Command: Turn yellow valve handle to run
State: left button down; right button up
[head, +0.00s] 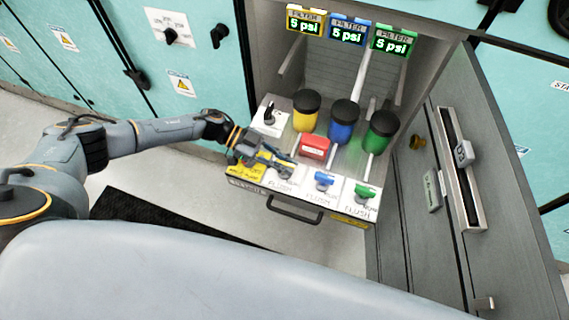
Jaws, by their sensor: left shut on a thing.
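My left gripper (284,167) reaches over the front left of the pulled-out white panel and is shut on the yellow valve handle. The gripper hides most of that handle, so its exact angle cannot be told. A blue valve handle (324,181) and a green valve handle (365,192) sit to its right on the same panel, each with a "FLUSH" label below it. A yellow canister (306,110) stands behind the gripper. My right gripper is not in view.
A blue canister (343,122), a green canister (381,132) and a red box (314,147) stand close behind the handles. A black switch (270,113) is at the panel's left. Filter displays above read 5 psi. An open grey door (440,205) bounds the right side.

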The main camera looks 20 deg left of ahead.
pick_arm(q)
jog(key=shift+s, duration=0.1)
dwell(0.4)
jog(key=c, duration=1.3)
grip_release()
jog(key=shift+a+r, duration=0.15)
jog(key=shift+a, duration=0.3)
jog(key=v, duration=1.1)
